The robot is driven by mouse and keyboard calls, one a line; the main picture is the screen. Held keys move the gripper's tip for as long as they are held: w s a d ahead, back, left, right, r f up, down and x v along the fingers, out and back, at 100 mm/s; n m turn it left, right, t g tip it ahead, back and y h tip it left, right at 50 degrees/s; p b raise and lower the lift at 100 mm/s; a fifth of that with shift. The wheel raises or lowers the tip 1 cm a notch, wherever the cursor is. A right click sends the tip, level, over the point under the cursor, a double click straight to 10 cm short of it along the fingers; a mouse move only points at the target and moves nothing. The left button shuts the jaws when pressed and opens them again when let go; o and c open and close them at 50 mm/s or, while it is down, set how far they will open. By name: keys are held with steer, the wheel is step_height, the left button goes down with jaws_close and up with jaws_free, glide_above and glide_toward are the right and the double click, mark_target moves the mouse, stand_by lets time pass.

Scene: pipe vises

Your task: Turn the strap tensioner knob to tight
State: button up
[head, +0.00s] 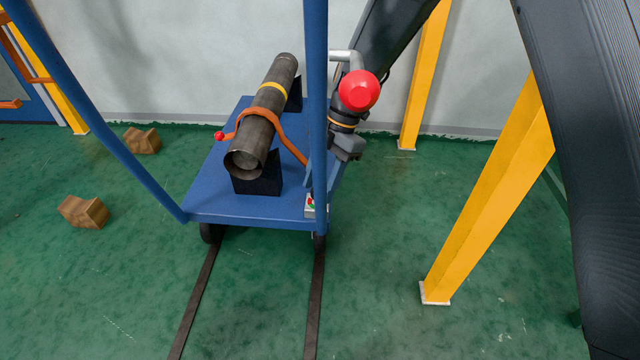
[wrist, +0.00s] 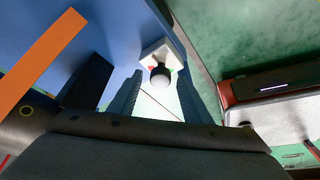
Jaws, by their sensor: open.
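The tensioner knob, a small dark knob with a pale face (wrist: 160,77), stands on a white plate (wrist: 155,53) with red and green marks at the blue cart's edge. In the head view the plate (head: 311,206) is small at the cart's right front corner, partly behind a blue post; the knob's pointing is too small to tell. My gripper (wrist: 158,72) is open, its fingers on either side of the knob in the wrist view; I cannot tell whether they touch it. In the head view my gripper (head: 338,163) is above the cart's right edge. An orange strap (head: 270,117) crosses the pipe.
The dark pipe (head: 260,135) rests on black blocks on the blue cart (head: 215,190). Blue posts (head: 316,60) rise close to my arm. Yellow posts (head: 490,190) stand to the right. Brown boxes (head: 84,211) lie at left; floor in front is open.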

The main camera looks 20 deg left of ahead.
steer(key=c, duration=1)
steer(key=shift+p, duration=0.35)
steer(key=shift+s+d+r+m+y+p, duration=0.1)
steer(key=shift+m+y+p, duration=0.1)
steer(key=shift+m+p, duration=0.35)
steer(key=shift+s+m+y+p, duration=0.1)
steer(key=shift+m+y+p, duration=0.1)
steer(key=shift+m+p, duration=0.35)
steer(key=m+t+p, duration=0.1)
steer(key=m, duration=0.1)
steer(key=shift+m, duration=0.4)
steer(key=m+t+y, duration=0.1)
steer(key=m, duration=0.1)
steer(key=shift+d+m, duration=0.1)
steer(key=shift+m, duration=0.2)
steer(key=shift+s+m+t+b, duration=0.15)
steer(key=shift+m+t+b, duration=0.5)
steer(key=shift+m, duration=0.75)
